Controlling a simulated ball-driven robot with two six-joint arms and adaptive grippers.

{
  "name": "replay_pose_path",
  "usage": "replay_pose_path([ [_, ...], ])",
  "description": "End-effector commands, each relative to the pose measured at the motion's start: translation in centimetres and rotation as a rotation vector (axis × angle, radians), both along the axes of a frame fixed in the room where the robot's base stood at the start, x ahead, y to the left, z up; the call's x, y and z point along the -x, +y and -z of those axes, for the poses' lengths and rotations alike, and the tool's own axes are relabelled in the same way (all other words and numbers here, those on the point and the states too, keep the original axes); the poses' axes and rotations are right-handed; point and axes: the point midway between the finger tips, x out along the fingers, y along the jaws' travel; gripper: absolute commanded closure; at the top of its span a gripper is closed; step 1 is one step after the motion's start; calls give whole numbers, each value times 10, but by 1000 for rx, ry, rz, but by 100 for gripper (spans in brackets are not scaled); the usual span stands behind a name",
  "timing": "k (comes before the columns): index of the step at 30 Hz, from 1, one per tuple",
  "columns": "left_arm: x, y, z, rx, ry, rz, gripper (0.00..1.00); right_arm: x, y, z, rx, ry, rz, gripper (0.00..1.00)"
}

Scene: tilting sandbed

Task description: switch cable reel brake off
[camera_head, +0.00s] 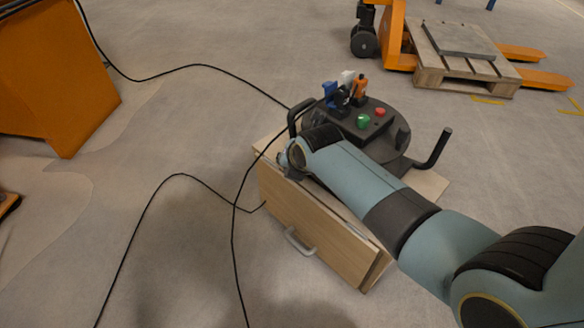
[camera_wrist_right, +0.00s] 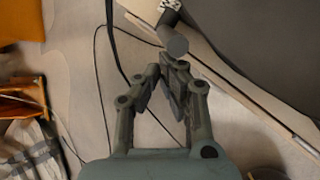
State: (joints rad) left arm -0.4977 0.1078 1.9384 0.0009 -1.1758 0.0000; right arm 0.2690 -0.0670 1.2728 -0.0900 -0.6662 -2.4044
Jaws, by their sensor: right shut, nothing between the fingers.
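The cable reel (camera_head: 392,128) is a dark round unit on a wooden cabinet. It carries a green button (camera_head: 363,121), a red button (camera_head: 380,112), blue and orange plugs, and a black bar handle (camera_head: 436,150) at its right. My right arm reaches across its front, hiding part of it. My right gripper (camera_wrist_right: 166,72) is shut and empty in the wrist view. A grey cylindrical knob or lever end (camera_wrist_right: 176,43) sits just beyond its fingertips; I cannot tell whether they touch. I cannot make out which part is the brake. My left gripper is not in view.
The wooden cabinet (camera_head: 313,229) has a front handle. Black cables (camera_head: 235,207) run across the floor and past the cabinet. An orange panel (camera_head: 55,75) stands at left. A pallet (camera_head: 463,72) on an orange pallet truck is at back right. The floor at front left is mostly clear.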

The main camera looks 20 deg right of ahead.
Motion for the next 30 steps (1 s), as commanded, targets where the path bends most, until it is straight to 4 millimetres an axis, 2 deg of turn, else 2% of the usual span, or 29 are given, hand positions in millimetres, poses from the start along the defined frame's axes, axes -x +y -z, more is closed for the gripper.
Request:
replay_pose_path([
  [1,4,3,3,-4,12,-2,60,-5,0,-10,8,13,-1,100],
  [6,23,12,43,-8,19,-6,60,-11,2,-13,35,96,0,100],
  [12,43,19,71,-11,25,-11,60,-18,4,-16,71,197,0,100],
  [18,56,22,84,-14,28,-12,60,-25,7,-19,107,302,-1,100],
  [24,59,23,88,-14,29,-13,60,-32,10,-20,140,399,0,100],
  [30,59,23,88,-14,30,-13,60,-36,11,-20,139,397,-1,100],
])
